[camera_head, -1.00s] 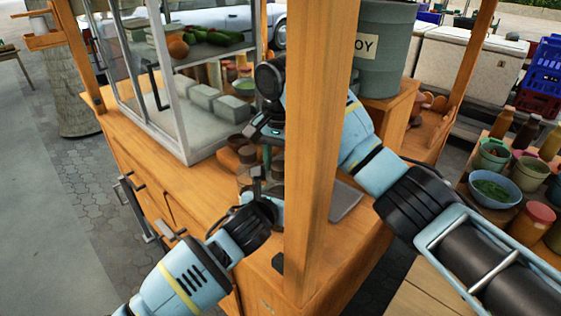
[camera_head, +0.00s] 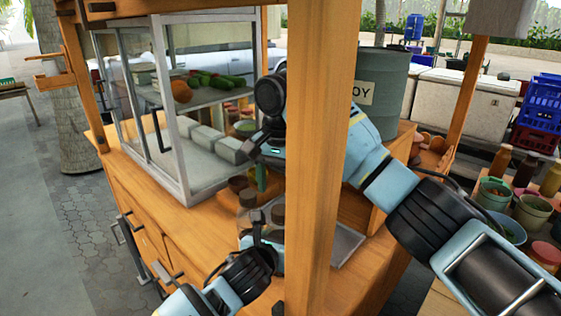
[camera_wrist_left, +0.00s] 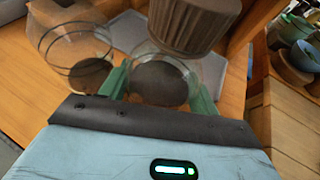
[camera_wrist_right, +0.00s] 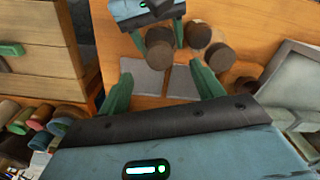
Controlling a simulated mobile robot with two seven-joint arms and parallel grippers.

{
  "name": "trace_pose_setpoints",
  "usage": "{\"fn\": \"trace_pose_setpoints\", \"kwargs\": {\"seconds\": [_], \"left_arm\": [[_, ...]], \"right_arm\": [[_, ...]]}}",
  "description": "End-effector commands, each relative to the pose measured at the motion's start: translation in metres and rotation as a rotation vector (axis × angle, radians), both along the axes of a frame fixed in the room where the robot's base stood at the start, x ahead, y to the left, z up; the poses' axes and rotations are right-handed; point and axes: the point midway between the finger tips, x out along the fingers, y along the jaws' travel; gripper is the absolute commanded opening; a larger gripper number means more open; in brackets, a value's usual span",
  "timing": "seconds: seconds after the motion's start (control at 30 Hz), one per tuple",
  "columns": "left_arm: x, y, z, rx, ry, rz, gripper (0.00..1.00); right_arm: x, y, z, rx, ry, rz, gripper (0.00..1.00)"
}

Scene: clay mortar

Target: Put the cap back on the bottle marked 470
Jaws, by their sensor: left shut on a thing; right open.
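In the left wrist view, my left gripper (camera_wrist_left: 158,88) is shut on a clear glass bottle (camera_wrist_left: 165,85) with a dark inside. A ridged brown cap (camera_wrist_left: 190,25) is above this bottle; I cannot tell whether it sits on it. Another glass bottle (camera_wrist_left: 75,50) stands to the left. In the head view my left gripper (camera_head: 262,238) is low at the counter, among brown caps (camera_head: 278,212). My right gripper (camera_wrist_right: 163,85) is open and empty, above the counter; the right wrist view also shows a brown cap (camera_wrist_right: 220,57). No 470 mark is readable.
A wooden post (camera_head: 325,170) stands in front and hides part of the counter and my right arm. A glass display case (camera_head: 185,100) stands on the counter (camera_head: 190,225) at the left. A grey barrel (camera_head: 382,95) is behind. A grey tray (camera_head: 345,243) lies at the right.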

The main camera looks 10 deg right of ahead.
Motion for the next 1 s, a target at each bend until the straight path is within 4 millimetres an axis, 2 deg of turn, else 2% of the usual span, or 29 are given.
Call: {"fn": "trace_pose_setpoints", "kwargs": {"seconds": [0.1, 0.3, 0.5, 0.8, 0.83, 1.0], "left_arm": [[0.000, 0.001, -0.001, 0.002, 0.000, 0.001, 0.00], [0.000, 0.001, -0.001, 0.002, 0.000, 0.001, 0.00], [0.000, 0.001, -0.001, 0.002, 0.000, 0.001, 0.00], [0.000, 0.001, -0.001, 0.002, 0.000, 0.001, 0.00], [0.000, 0.000, -0.001, 0.002, 0.000, 0.001, 0.64], [0.000, 0.000, -0.001, 0.001, 0.001, 0.001, 0.86]], "right_arm": [[0.000, -0.001, 0.024, -0.001, -0.003, -0.002, 0.66], [0.000, 0.000, 0.051, -0.001, -0.001, -0.001, 0.66], [0.000, 0.000, 0.063, 0.001, 0.002, -0.001, 0.66], [0.000, 0.000, 0.063, 0.000, 0.002, 0.000, 0.66], [0.000, 0.000, 0.063, 0.001, 0.002, 0.000, 0.66], [0.000, 0.000, 0.063, 0.001, 0.002, 0.000, 0.66]]}}
